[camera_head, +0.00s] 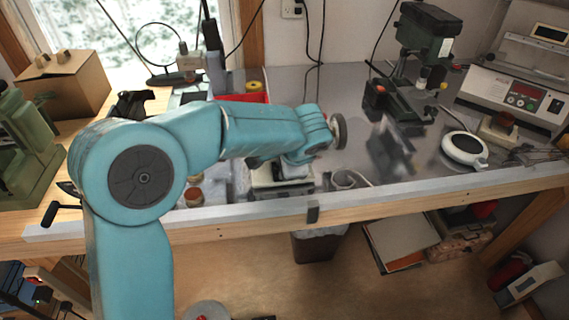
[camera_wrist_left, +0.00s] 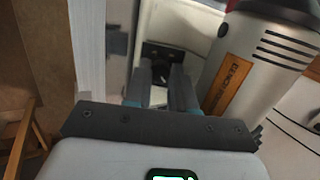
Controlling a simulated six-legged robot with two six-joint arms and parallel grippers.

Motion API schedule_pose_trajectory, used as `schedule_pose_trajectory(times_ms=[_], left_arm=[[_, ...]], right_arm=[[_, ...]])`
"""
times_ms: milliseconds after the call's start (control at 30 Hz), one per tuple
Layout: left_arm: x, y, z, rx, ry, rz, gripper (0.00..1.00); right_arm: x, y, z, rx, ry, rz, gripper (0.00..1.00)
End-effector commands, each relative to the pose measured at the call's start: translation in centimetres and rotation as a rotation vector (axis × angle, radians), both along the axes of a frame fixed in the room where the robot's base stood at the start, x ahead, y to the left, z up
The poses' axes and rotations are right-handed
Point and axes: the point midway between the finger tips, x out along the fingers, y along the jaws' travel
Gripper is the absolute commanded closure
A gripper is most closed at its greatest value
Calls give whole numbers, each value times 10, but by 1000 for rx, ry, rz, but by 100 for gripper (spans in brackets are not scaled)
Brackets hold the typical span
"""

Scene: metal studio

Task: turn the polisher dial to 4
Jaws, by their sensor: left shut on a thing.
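The polisher shows in the head view as a pale base (camera_head: 283,181), partly covered by my teal left arm, with a round wheel (camera_head: 339,131) sticking out on the right. In the left wrist view its rounded motor body (camera_wrist_left: 255,60) with an orange label is on the right. The dial (camera_wrist_left: 161,69) sits on a dark plate on the pale front panel, mostly hidden by my fingers. My left gripper (camera_wrist_left: 163,80) is shut on the dial. In the head view the arm hides this gripper and the dial. The dial's number marks are not readable. My right gripper is in neither view.
A drill press (camera_head: 425,40) and a round white device (camera_head: 464,149) stand to the right on the metal bench top (camera_head: 400,165). A machine with a display (camera_head: 522,97) is at the far right. A cardboard box (camera_head: 68,84) and green machine (camera_head: 22,150) are left.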

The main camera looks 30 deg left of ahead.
Motion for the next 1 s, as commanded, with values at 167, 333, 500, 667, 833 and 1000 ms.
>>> schedule_pose_trajectory(times_ms=[167,333,500,667,833,1000], left_arm=[[1,-1,2,49,33,-112,100],[1,-1,1,86,60,-190,100],[0,-1,1,108,78,-238,100],[1,-1,1,118,85,-259,100],[1,-1,0,121,87,-266,100],[0,-1,0,121,87,-266,100]], right_arm=[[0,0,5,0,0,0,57],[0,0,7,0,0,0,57],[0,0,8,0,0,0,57],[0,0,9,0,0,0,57],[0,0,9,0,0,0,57],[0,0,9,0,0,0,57]])
